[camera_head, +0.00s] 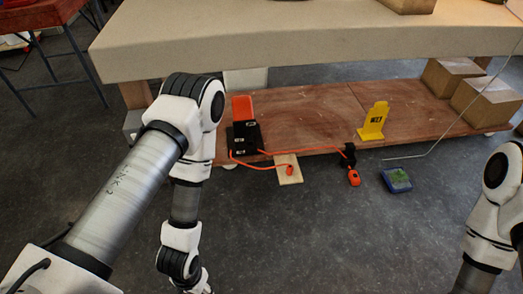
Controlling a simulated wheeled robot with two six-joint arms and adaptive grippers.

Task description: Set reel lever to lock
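A black device with an upright orange part (243,107) stands on the low wooden shelf (310,105), just right of my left arm; it appears to be the reel (244,138). An orange cable (300,151) runs from it along the shelf's front edge. Its lever is too small to make out, so I cannot tell its setting. My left arm crosses in front from the left and bends down to the bottom edge, where its gripper is cut off. My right arm is at the bottom right, its gripper out of the frame.
An orange plug lies on a small wooden board (290,160); another orange end (354,178) hangs by a black clip (349,155). A yellow stand (373,122), cardboard boxes (448,77) and a blue-green device (397,180) are to the right. A bench top (300,40) overhangs the shelf.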

